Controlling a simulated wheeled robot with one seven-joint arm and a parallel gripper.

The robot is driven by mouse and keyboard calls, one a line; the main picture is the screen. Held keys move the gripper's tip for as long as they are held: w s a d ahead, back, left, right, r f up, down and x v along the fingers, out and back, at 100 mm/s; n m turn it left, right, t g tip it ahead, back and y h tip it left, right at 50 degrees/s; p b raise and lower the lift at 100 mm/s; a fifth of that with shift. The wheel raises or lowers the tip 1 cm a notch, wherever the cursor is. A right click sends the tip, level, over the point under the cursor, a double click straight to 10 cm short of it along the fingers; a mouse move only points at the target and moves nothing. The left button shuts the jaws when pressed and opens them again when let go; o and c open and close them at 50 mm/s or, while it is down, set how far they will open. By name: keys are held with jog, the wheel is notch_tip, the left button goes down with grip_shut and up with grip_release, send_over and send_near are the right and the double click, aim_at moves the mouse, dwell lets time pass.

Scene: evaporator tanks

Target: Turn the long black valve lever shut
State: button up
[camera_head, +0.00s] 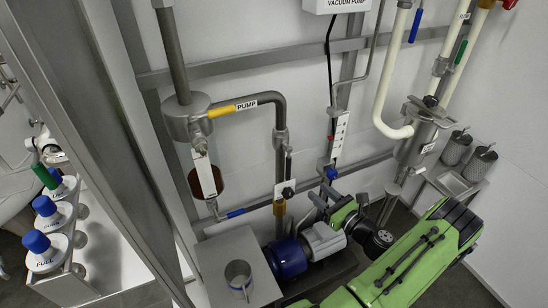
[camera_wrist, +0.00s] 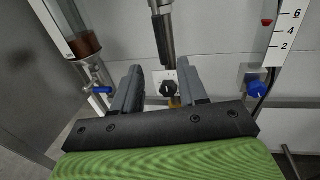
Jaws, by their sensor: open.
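A black valve handle (camera_wrist: 168,88) shows nearly end-on against a small white plate in the wrist view, below the grey vertical pipe (camera_wrist: 163,35). In the head view a black handle (camera_head: 288,193) sits by a white tag low on the PUMP pipe, above a brass fitting. Its full length is hard to judge from these angles. My gripper (camera_wrist: 162,80) is open, and its two grey fingers stand on either side of the handle in the picture. I see no contact. In the head view my gripper (camera_head: 317,199) is just right of the handle, partly hidden by my arm.
A blue-handled valve (camera_wrist: 100,89) is on the left and a blue knob (camera_wrist: 256,86) on the right. A blue and grey pump (camera_head: 287,257) is below my gripper. A metal cup (camera_head: 238,276) stands on a steel box. Pipes and rails crowd the wall.

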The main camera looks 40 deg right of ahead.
aim_at(290, 167)
jog(key=w+b, duration=0.1)
jog(key=w, duration=0.4)
jog(key=w+d, duration=0.1)
jog(key=w, duration=0.4)
jog(key=w+b, duration=0.1)
jog(key=w, duration=0.4)
jog(key=shift+w+d+r+b, duration=0.1)
jog(key=shift+w+d+b, duration=0.15)
jog(key=shift+b, duration=0.1)
grip_shut()
